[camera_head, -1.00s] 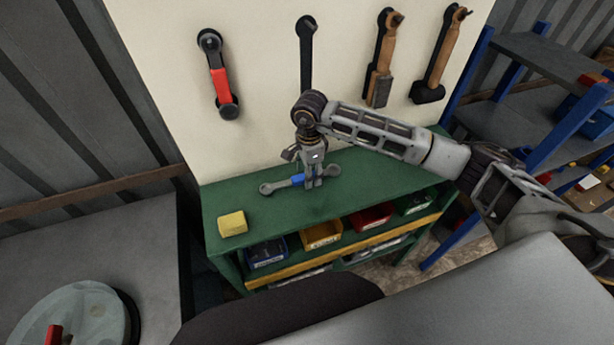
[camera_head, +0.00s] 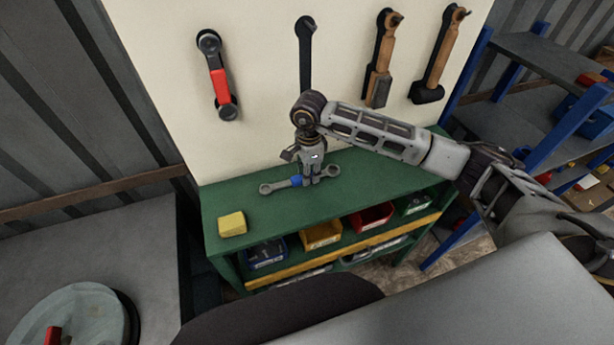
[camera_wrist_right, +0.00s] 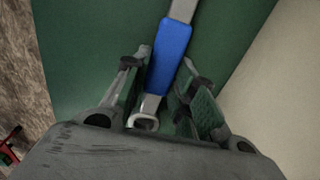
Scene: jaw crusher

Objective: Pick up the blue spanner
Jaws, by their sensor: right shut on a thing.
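The blue spanner (camera_head: 281,184) lies on the green workbench (camera_head: 263,221), with a grey ring end showing to the left and a grey end to the right of my gripper. My right gripper (camera_head: 311,179) comes down from above and is shut on its blue middle, hiding part of it. In the right wrist view the spanner's blue grip (camera_wrist_right: 170,52) runs between the two fingers of the right gripper (camera_wrist_right: 161,80). No clear gap shows between spanner and bench top. My left gripper is not in view.
A yellow block (camera_head: 232,224) sits on the bench's left front. Bins, including a yellow one (camera_head: 321,234), stand on the shelf below. A red-handled tool (camera_head: 221,83) and other tools hang on the board behind. A blue shelf rack (camera_head: 556,140) stands right.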

